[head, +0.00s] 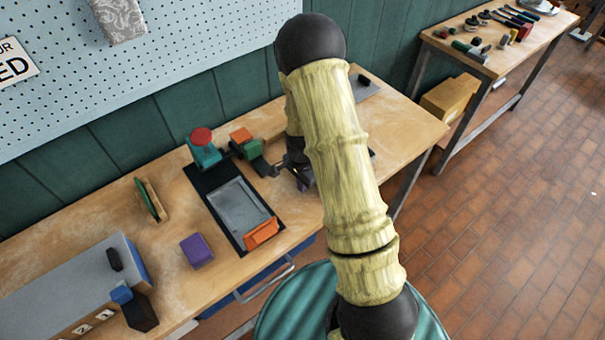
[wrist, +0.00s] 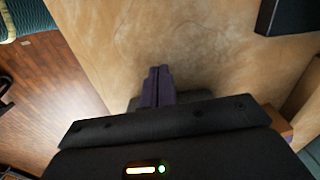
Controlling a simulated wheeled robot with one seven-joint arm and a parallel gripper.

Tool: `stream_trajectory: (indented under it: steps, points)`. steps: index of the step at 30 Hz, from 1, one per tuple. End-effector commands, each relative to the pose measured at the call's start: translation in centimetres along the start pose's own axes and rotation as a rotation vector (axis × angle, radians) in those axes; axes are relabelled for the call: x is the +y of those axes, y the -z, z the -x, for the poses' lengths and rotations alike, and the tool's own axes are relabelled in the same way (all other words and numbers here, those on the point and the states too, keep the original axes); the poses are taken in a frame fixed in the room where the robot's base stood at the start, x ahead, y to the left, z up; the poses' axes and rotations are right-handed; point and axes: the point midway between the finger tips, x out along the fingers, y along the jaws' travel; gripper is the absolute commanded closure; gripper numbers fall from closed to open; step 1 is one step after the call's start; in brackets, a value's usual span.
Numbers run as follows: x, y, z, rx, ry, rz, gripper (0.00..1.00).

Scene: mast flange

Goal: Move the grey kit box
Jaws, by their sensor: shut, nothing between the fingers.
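A grey, shallow rectangular piece (head: 240,207) lies in a black tray (head: 212,205) on the wooden bench; I cannot tell for sure that it is the kit box. A larger grey-topped box (head: 62,286) stands at the bench's left end, with a black handle-like piece on top. My gripper (head: 301,178) is over the bench right of the black tray, partly hidden behind my arm. In the wrist view its fingers (wrist: 157,84) are together and empty above bare wood.
An orange block (head: 261,233) sits at the tray's near end. A teal piece with a red disc (head: 204,148) and a green and orange fixture (head: 246,143) stand at its far end. A purple block (head: 197,250) lies left of the tray. A pegboard (head: 190,48) rises behind.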

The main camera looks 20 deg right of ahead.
Motion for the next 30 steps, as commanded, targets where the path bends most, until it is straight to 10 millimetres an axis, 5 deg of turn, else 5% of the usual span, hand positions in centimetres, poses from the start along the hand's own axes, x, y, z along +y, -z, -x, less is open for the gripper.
stream_trajectory:
  steps: [11,30]
  points:
    - [0.1,3.9,-0.8,0.0,0.0,-0.002,1.0]
    - [-0.6,4.3,-1.0,0.0,0.0,0.02,1.0]
